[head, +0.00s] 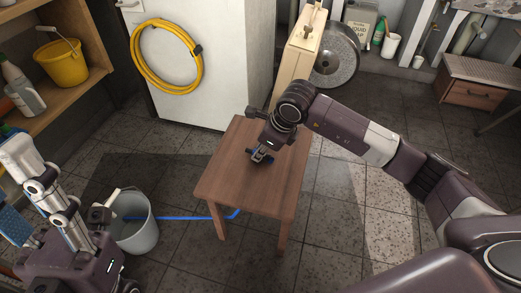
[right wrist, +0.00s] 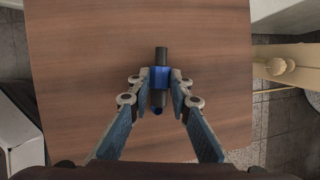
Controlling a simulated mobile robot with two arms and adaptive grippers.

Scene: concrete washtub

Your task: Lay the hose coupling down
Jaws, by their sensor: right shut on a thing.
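The hose coupling, a short blue and black piece, shows between the fingertips in the right wrist view (right wrist: 161,76). Its black end points up in that picture, and its blue middle is between the pads. My right gripper (right wrist: 160,85) is shut on it, low over the wooden stool (head: 230,184). In the head view the right gripper (head: 262,157) hides most of the coupling. I cannot tell whether it touches the stool top. My left gripper (head: 18,192) is at the left edge of the head view, away from the stool, its fingers apart and empty.
A grey bucket (head: 138,235) stands left of the stool, with a blue strip (head: 185,218) on the floor beside it. The stool top around the gripper is clear.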

